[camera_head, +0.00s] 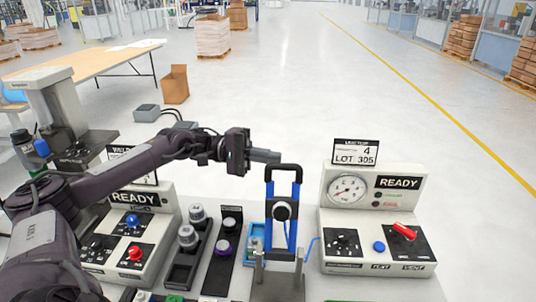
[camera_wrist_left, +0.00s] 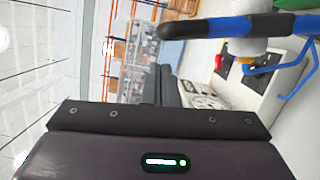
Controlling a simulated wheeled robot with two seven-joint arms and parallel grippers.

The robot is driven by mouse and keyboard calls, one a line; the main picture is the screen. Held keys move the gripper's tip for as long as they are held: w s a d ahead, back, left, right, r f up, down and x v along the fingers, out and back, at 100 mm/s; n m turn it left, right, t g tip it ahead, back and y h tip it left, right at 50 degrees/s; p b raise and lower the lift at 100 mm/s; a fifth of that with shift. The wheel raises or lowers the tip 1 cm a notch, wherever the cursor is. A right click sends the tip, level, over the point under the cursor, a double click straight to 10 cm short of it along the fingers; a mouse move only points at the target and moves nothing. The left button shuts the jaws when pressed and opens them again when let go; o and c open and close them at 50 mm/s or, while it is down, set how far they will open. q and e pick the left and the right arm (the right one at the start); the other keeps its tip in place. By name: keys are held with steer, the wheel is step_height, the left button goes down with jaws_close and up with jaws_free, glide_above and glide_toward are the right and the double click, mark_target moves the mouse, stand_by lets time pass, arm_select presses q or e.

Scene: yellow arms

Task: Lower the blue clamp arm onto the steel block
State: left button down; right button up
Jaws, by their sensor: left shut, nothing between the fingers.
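The blue clamp arm (camera_head: 294,232) stands upright on its grey bracket, with a black crossbar handle (camera_head: 284,167) on top and a round black-and-white knob between its blue bars. In the left wrist view the clamp arm (camera_wrist_left: 240,26) crosses the top right, its black handle end (camera_wrist_left: 175,30) pointing left. My left gripper (camera_head: 265,156) is shut and empty, beside the handle's upper left; I cannot tell whether they touch. I cannot clearly make out the steel block; a small blue fixture (camera_head: 256,243) sits just left of the arm's base. My right gripper is not in view.
Right of the clamp is a console (camera_head: 378,228) with a gauge, a red lever and a READY label. Left are a black tray of knobs (camera_head: 187,245) and another READY panel (camera_head: 135,199). Open floor lies behind the clamp.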

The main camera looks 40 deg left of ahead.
arm_select(q)
steer(key=shift+s+d+r+p, duration=0.15)
steer(key=shift+s+d+p, duration=0.35)
steer(key=shift+s+p, duration=0.2)
stand_by(0.3)
